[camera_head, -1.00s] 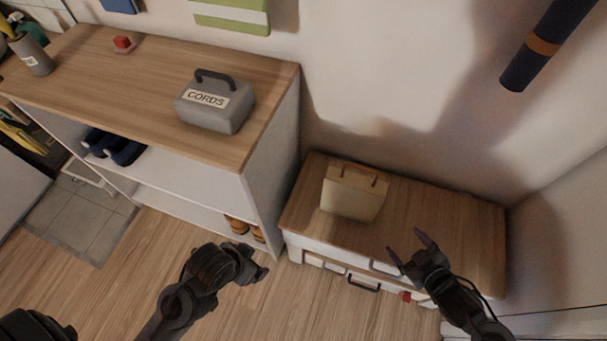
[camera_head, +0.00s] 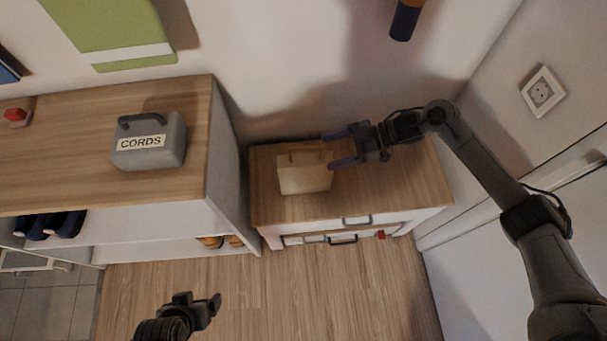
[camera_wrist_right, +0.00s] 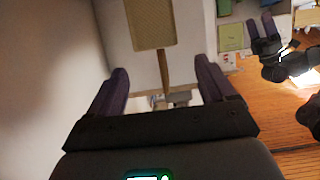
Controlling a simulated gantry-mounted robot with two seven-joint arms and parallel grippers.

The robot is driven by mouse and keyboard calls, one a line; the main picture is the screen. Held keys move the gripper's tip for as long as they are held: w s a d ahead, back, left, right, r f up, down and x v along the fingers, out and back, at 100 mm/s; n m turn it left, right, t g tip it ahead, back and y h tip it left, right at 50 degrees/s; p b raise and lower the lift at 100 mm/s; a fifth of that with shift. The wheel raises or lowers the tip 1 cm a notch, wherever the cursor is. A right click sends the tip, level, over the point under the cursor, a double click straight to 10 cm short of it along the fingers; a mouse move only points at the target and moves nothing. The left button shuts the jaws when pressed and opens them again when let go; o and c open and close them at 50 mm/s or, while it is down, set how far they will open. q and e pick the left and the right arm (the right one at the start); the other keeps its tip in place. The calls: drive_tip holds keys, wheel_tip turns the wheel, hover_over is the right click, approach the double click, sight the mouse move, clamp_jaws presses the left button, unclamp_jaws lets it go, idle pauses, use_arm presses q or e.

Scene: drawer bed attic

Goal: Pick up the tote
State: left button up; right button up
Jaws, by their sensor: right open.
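The tan tote (camera_head: 305,178), a boxy bag with a brown handle on top, stands on the low drawer unit (camera_head: 405,190) in the head view. My right gripper (camera_head: 329,151) is open just right of the tote's upper part, fingers pointing left at it. I cannot tell whether they touch. In the right wrist view the open fingers (camera_wrist_right: 160,75) hold nothing between their tips; a tan textured panel (camera_wrist_right: 150,25) shows ahead, and I cannot tell if it is the tote. My left gripper (camera_head: 201,300) is open and empty, low over the floor.
A taller shelf (camera_head: 70,185) stands close left of the drawer unit, with a grey CORDS box (camera_head: 148,142) on top. The wall rises behind. A dark tube (camera_head: 405,20) is at the wall. Shoes (camera_head: 50,223) sit on the shelf. The floor in front is clear.

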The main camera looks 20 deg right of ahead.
sight(322, 155)
drive_tip(key=shift+w+a+f, duration=0.15)
drive_tip(key=shift+a+f, duration=0.1)
drive_tip(key=shift+a, duration=0.4)
drive_tip(key=shift+a+f+b, duration=0.4)
drive_tip(key=shift+b, duration=0.1)
drive_tip(key=b+x, duration=0.1)
drive_tip(key=x, duration=0.2)
drive_tip(key=shift+a+f+b, duration=0.1)
drive_tip(key=shift+f+b, duration=0.1)
drive_tip(key=shift+b, duration=0.15)
drive_tip(key=shift+a, duration=0.45)
drive_tip(key=shift+d, duration=0.1)
drive_tip(key=shift+c, duration=1.1)
drive_tip(key=c, duration=1.3)
